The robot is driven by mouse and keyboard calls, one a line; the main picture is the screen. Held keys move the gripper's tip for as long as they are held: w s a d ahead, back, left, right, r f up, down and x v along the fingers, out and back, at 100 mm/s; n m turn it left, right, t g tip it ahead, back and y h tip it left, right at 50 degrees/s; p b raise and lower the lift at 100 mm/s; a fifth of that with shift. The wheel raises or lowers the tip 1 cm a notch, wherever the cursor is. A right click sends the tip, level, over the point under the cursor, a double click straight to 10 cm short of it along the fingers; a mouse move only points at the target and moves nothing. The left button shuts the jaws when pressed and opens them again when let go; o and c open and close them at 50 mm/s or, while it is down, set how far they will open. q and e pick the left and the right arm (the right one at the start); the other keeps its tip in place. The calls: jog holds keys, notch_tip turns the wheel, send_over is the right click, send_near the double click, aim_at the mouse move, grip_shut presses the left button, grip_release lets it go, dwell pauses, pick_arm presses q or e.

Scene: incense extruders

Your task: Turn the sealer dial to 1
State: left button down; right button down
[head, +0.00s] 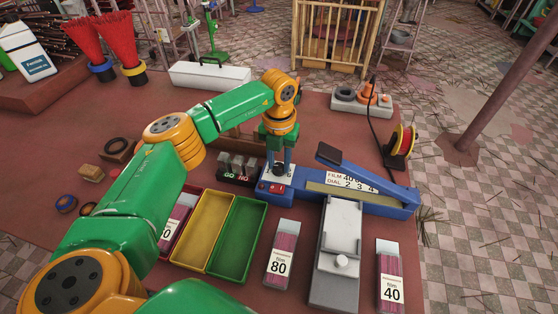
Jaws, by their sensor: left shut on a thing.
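The blue sealer (395,205) lies on the reddish table, its long arm hinged at the right and its dark handle raised at the left. A white card (350,182) on it reads "FILM 40" and "DIAL 2 3 4", partly covered. My left gripper (278,168) points straight down at the sealer's left end, its fingers shut on the sealer dial, just behind a red switch (276,188). The dial is mostly hidden by the fingers, so its setting cannot be read. My right gripper is not in view.
Yellow (205,222) and green (262,238) trays stand left of the sealer. Film packs marked 80 (280,267) and 40 (390,291) flank a grey slide fixture (335,285). A GO/NO block (236,180) stands close left of the gripper. A red spool (403,140) stands behind.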

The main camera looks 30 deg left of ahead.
aim_at(279, 165)
pick_arm(q)
jog(key=c, duration=0.6)
grip_release()
jog(key=shift+o, duration=0.2)
notch_tip(279, 165, up, 7)
jog(key=shift+f+b, duration=0.2)
jog(key=shift+b, duration=0.55)
jog(key=shift+r, duration=0.25)
